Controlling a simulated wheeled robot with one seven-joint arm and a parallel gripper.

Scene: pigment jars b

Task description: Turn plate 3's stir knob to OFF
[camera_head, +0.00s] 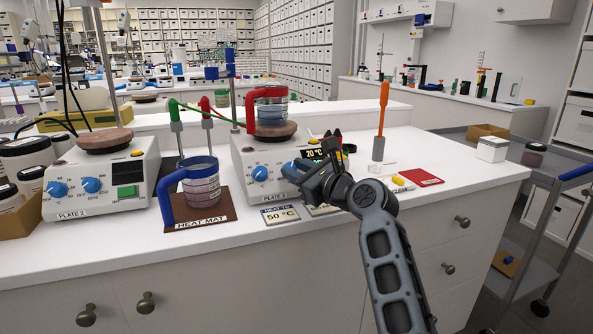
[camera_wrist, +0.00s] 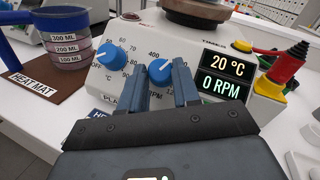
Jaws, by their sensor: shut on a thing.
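Plate 3 (camera_head: 245,150) is a white hot plate on the bench with two blue knobs on its front. The right one, with an RPM-like scale in the wrist view, is the stir knob (camera_wrist: 159,69). My gripper (camera_wrist: 167,88) has its fingers shut on either side of this knob; in the head view my gripper (camera_head: 305,175) partly hides it. The left knob (camera_wrist: 111,56), with the temperature scale, is free; it also shows in the head view (camera_head: 260,173). The display (camera_wrist: 225,73) reads 20 °C and 0 RPM. The knob's pointer is hard to read.
A red-handled jar (camera_head: 271,106) stands on plate 3's top. A blue-handled jar (camera_head: 201,180) stands on the heat mat (camera_head: 215,218) to the left, with plate 2 (camera_head: 100,185) beyond. A 50 °C card (camera_head: 281,216) lies in front. An orange-handled tool (camera_head: 381,115) stands at right.

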